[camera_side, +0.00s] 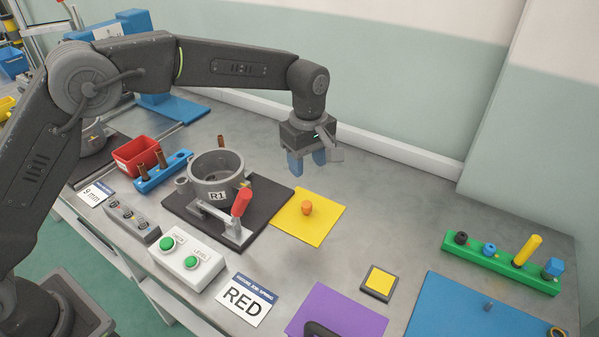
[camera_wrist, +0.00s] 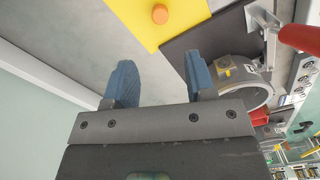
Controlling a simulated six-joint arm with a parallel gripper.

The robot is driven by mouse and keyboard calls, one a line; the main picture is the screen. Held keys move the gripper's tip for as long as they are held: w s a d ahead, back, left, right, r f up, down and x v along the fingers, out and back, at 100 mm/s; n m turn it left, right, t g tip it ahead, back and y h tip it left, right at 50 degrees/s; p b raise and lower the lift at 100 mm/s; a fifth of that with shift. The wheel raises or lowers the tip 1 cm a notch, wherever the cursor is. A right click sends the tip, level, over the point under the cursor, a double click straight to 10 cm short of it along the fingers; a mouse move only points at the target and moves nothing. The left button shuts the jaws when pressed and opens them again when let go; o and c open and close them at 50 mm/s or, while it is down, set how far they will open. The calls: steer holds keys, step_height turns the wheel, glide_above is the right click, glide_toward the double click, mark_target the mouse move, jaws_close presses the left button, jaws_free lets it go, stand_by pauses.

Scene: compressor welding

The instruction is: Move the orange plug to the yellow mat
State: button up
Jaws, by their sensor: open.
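The orange plug (camera_side: 307,208) stands on the yellow mat (camera_side: 325,220), a little in from the mat's left side. The plug also shows in the wrist view (camera_wrist: 160,14), on the yellow mat (camera_wrist: 142,28) at the top of the picture. My gripper (camera_side: 306,167) hangs in the air behind and above the mat, apart from the plug. Its blue fingers are spread with nothing between them, and this gap also shows in the wrist view (camera_wrist: 160,82).
A grey pot (camera_side: 215,172) in a clamp with a red handle (camera_side: 242,202) stands left of the mat. A purple mat (camera_side: 345,316), a small yellow pad (camera_side: 379,281) and a green rack (camera_side: 495,264) lie toward the front right. The table behind the mat is bare.

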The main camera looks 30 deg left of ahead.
steer(key=shift+r, duration=0.25)
steer(key=s+a+r+m+t, duration=0.3)
steer(key=s+a+r+m, duration=0.3)
steer(key=s+a+r, duration=0.55)
steer(key=s+a+m+t, duration=0.1)
steer(key=s+a+m, duration=0.1)
steer(key=s, duration=0.7)
steer(key=s+a+f+m+t, duration=0.1)
steer(key=s+m, duration=0.4)
steer(key=s, duration=0.5)
steer(key=shift+a+t, duration=0.3)
steer(key=shift+a, duration=0.55)
